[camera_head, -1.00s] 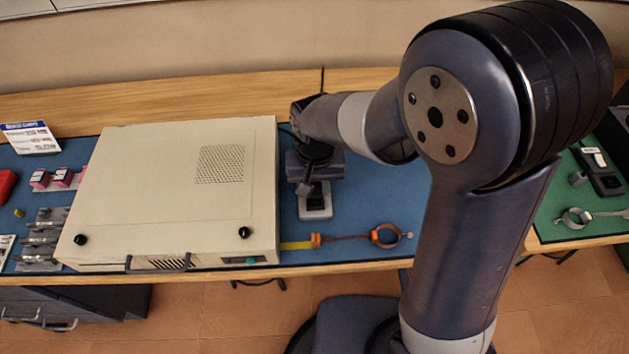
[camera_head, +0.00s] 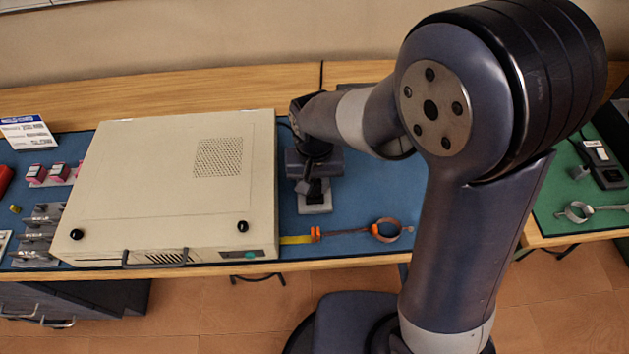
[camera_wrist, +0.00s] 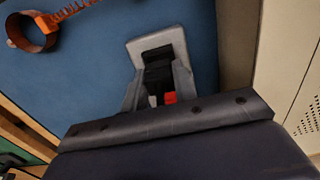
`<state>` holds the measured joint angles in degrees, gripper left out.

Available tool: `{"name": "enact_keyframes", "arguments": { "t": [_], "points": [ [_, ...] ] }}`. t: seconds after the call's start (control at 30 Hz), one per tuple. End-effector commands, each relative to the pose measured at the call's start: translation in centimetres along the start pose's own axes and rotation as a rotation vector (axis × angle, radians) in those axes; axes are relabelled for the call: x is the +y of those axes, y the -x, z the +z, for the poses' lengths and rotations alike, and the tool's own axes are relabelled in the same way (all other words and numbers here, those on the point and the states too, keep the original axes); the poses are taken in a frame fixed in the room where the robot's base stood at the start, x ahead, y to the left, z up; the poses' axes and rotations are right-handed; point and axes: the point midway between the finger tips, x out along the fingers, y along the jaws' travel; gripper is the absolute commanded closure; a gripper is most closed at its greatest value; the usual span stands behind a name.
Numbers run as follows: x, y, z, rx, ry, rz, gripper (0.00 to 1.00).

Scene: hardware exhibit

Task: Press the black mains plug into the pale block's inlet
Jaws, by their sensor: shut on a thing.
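The pale block (camera_head: 316,207) lies on the blue mat right of the big beige case. In the wrist view, the pale block (camera_wrist: 158,40) is in front of my fingers. My gripper (camera_head: 316,188) points down over the block. In the wrist view, my gripper (camera_wrist: 158,86) is shut on the black mains plug (camera_wrist: 157,76), with small red and white patches showing between the fingers. The plug's front end overlaps the block in view. The plug hides the inlet, and I cannot tell whether the plug is inside it.
The beige case (camera_head: 160,190) stands close on the left. A green mat (camera_head: 590,205) with tools is farther right. Blue mat is bare between the block and the clamp.

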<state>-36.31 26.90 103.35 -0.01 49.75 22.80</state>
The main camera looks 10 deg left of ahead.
Motion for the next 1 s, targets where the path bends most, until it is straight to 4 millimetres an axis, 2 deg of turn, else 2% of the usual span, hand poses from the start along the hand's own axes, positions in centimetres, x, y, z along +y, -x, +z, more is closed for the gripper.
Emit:
{"name": "enact_keyframes", "arguments": {
  "t": [1.0],
  "points": [
    [0.0,-1.0,0.0,0.0,0.0,0.0,0.86]
  ]
}}
